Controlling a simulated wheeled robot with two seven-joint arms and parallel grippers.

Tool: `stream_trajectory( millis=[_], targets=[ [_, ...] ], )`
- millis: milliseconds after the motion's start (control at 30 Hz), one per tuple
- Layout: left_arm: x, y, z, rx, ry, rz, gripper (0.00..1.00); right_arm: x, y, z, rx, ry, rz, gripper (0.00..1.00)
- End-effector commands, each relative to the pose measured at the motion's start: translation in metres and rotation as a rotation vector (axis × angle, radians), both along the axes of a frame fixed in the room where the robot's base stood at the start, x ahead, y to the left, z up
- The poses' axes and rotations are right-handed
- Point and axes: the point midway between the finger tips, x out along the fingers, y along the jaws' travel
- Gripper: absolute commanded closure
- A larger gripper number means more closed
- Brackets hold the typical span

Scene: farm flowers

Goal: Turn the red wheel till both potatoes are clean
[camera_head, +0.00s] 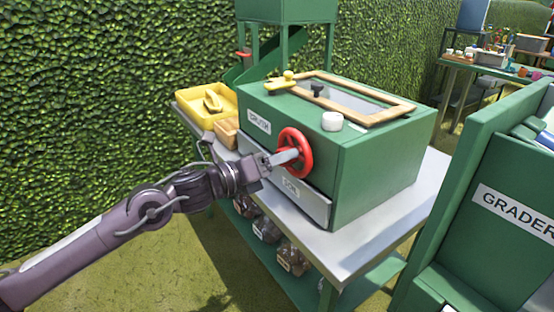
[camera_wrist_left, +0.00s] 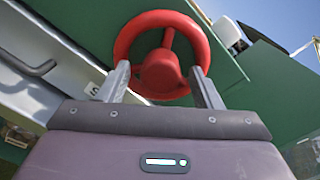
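The red wheel (camera_head: 295,151) is on the front of a green box machine (camera_head: 376,165) that stands on a metal table. My left gripper (camera_head: 284,158) is at the wheel. In the left wrist view its two fingers (camera_wrist_left: 163,82) are apart, one on each side of the lower part of the red wheel (camera_wrist_left: 161,50). I cannot tell whether they touch the rim. The machine's top has a wood-framed window (camera_head: 352,98); no potatoes can be made out inside. My right gripper is not in view.
A yellow tray (camera_head: 192,106) holding a yellow item stands left of the machine, near a small wooden block. A white knob (camera_head: 332,121) is on the machine's top. A green grader (camera_head: 500,215) stands close on the right. Bags sit on the shelf below.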

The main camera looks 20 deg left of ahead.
Motion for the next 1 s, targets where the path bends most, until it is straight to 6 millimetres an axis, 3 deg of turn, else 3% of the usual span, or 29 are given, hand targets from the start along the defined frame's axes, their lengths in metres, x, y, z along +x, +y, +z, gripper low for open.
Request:
stream_trajectory(
  millis=[267,633,800,1000],
  targets=[
    [-0.003,0.004,0.000,-0.001,-0.001,0.002,0.41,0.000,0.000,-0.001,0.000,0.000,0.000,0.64],
    [-0.043,0.031,-0.002,0.008,0.004,0.000,0.41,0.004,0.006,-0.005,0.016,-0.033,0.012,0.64],
    [-0.052,0.045,-0.001,0.006,0.003,0.014,0.41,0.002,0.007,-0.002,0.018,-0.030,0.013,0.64],
    [-0.060,0.047,0.000,0.004,0.002,0.007,0.41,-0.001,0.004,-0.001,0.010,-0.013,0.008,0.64]
  ],
)
